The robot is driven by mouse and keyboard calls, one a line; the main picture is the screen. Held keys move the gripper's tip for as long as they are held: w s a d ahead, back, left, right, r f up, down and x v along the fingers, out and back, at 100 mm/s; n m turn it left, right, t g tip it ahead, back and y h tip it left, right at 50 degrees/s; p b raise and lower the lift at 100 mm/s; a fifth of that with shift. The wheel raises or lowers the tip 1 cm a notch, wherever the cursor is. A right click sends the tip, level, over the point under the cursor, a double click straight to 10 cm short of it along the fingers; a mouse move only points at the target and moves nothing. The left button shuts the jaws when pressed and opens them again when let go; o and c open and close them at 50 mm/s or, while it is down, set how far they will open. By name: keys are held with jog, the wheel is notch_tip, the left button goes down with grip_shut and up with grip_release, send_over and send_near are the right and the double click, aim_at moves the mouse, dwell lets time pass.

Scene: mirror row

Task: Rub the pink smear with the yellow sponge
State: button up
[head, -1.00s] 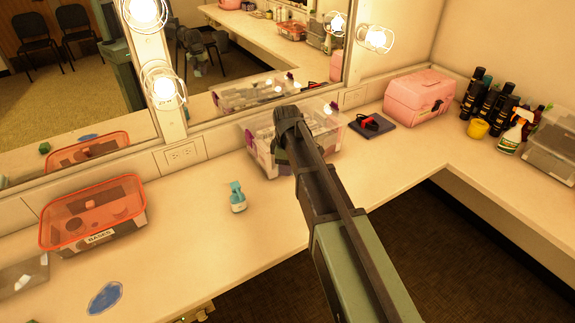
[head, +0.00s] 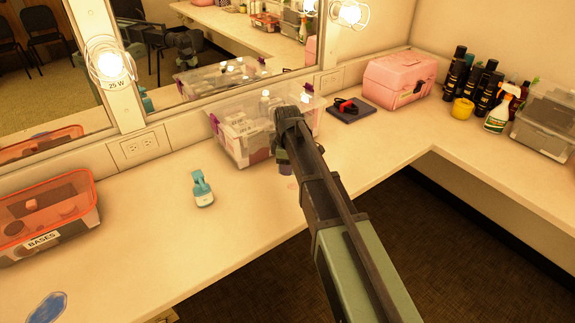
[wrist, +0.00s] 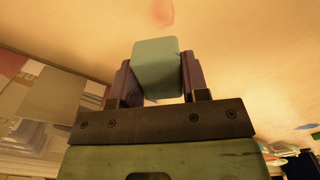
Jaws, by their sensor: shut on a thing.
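A faint pink smear (head: 292,186) lies on the counter in front of the clear bin. It also shows at the top edge of the wrist view (wrist: 160,12). My gripper (wrist: 155,66) is shut on a teal block (wrist: 156,82), with a dark finger on each side. The block's end points towards the smear, with bare counter visible between them in that view. In the head view my gripper (head: 285,168) is just above the smear, mostly hidden by my arm. The held block looks teal, not yellow. A small yellow rounded object (head: 463,108) stands by the dark bottles; I cannot tell if it is a sponge.
A clear bin (head: 240,150) stands close behind my gripper, against the mirror wall. An orange-rimmed bin (head: 50,215) and a blue patch (head: 45,308) are farther left. A pink case (head: 398,82) sits right.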

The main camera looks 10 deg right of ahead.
aim_at(288, 185)
notch_tip(288, 185, down, 6)
jog(key=b, duration=0.5)
jog(key=shift+s+d+r, duration=0.15)
jog(key=shift+s, duration=0.25)
jog(key=shift+s+d+r, duration=0.1)
jog(key=shift+s+d, duration=0.05)
jog(key=shift+s, duration=0.2)
jog(key=shift+s+d, duration=0.25)
jog(key=shift+s, duration=0.25)
jog(key=shift+s+d, duration=0.2)
jog(key=shift+s, duration=0.3)
jog(key=shift+w+a, duration=0.25)
jog(key=shift+w, duration=0.4)
jog(key=shift+w+a, duration=0.25)
jog(key=shift+w, duration=0.35)
jog(key=shift+w+a, duration=0.25)
jog(key=shift+w, duration=0.4)
notch_tip(288, 185, up, 8)
jog(key=p, duration=0.7)
jog(key=shift+s+f+p, duration=0.15)
jog(key=shift+f+p, duration=0.1)
jog(key=shift+p, duration=0.1)
jog(key=shift+f, duration=0.15)
notch_tip(288, 185, down, 6)
jog(key=b, duration=0.6)
jog(key=shift+f+b, duration=0.95)
jog(key=shift+b, duration=0.1)
